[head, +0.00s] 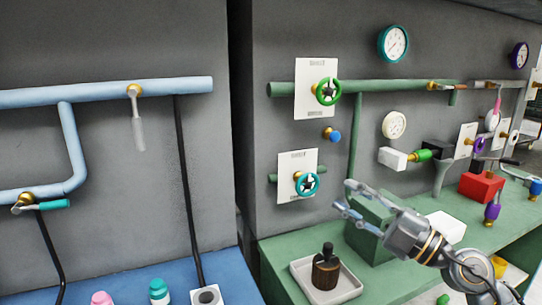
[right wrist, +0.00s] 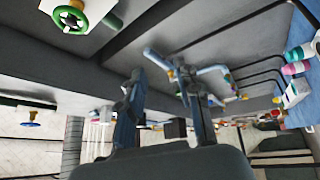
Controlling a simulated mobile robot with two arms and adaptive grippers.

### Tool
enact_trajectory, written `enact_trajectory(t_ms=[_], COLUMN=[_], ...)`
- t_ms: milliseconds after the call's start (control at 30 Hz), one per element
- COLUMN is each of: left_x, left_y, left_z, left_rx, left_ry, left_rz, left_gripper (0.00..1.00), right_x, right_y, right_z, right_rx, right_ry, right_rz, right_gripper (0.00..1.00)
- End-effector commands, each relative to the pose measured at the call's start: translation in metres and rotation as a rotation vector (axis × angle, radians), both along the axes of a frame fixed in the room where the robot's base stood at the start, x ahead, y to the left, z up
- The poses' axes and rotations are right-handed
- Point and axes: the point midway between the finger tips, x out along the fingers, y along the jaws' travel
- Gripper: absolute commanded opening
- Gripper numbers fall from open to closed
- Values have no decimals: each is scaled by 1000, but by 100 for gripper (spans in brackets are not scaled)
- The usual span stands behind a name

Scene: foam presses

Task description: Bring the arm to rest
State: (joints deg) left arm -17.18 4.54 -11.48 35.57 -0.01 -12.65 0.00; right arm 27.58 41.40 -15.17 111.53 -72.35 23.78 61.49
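My right gripper (head: 344,196) reaches in from the lower right in the head view. Its two fingers are spread apart, with nothing between them. It is in front of the grey wall, above the green bench, and right of the teal valve wheel (head: 306,184). A gap shows between the wheel and the fingertips. In the right wrist view both fingers of the gripper (right wrist: 163,85) stand apart and empty, with pipes and the wall beyond. My left gripper and left arm are not in view.
A green block (head: 368,236) stands on the green bench (head: 402,283) behind my right gripper. A white tray (head: 298,272) holds a dark bottle (head: 326,268). A green wheel (head: 327,91), gauges and pipes line the wall. A blue bench (head: 120,285) lies at the left.

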Motion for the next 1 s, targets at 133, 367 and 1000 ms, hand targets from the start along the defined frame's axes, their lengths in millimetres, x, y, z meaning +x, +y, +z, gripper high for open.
enact_trajectory(t_ms=[133, 367, 1000], left_x=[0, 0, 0], left_y=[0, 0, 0], left_z=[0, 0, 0], left_rx=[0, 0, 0], left_ry=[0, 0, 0], left_rz=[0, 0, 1], left_gripper=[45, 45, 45], right_x=[-10, -21, -260], right_y=[-16, -80, -66], right_z=[-11, -102, -393], right_rx=[342, 704, 524], right_ry=[31, 316, 1610], right_rz=[-142, -552, -1183], right_gripper=[34, 34, 34])
